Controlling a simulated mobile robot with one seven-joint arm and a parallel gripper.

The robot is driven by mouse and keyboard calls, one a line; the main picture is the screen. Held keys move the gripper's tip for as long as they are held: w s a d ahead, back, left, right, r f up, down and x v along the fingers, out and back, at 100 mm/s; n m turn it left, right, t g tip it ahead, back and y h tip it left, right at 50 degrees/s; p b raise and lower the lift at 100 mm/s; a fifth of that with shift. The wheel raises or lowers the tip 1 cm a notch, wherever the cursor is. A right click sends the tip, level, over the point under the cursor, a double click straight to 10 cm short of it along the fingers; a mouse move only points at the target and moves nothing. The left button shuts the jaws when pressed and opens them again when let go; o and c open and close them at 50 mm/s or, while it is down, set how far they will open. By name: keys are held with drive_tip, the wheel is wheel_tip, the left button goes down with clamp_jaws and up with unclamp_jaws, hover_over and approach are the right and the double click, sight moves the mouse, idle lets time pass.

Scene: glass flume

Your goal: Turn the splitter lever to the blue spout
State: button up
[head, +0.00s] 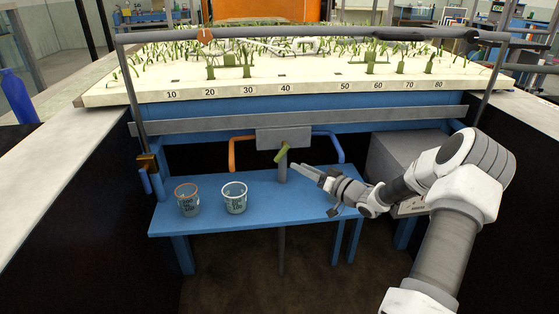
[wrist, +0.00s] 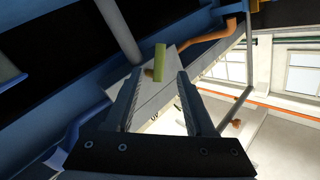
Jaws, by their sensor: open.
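The splitter lever (head: 282,153) is a short yellow-green bar on the front of the grey splitter box (head: 270,136), tilted with its upper end to the right. The orange spout (head: 233,153) leaves the box on the left and the blue spout (head: 338,149) on the right. My gripper (head: 306,173) is open and empty, to the right of and a little below the lever. In the wrist view the lever (wrist: 159,62) appears in the gap between my fingertips (wrist: 160,78), beyond them; I see no contact. The orange spout (wrist: 205,39) and blue spout (wrist: 75,130) also show there.
A blue bench (head: 265,212) stands below the box. On it are an orange-rimmed cup (head: 188,203) and a white-rimmed cup (head: 235,202). A grey post (head: 282,173) is under the lever. A grey cabinet (head: 395,158) stands at the right, behind my arm.

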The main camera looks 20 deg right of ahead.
sight(280, 156)
drive_tip(key=b+x, duration=0.2)
drive_tip(key=x, duration=0.8)
drive_tip(key=shift+w, duration=0.1)
clamp_jaws()
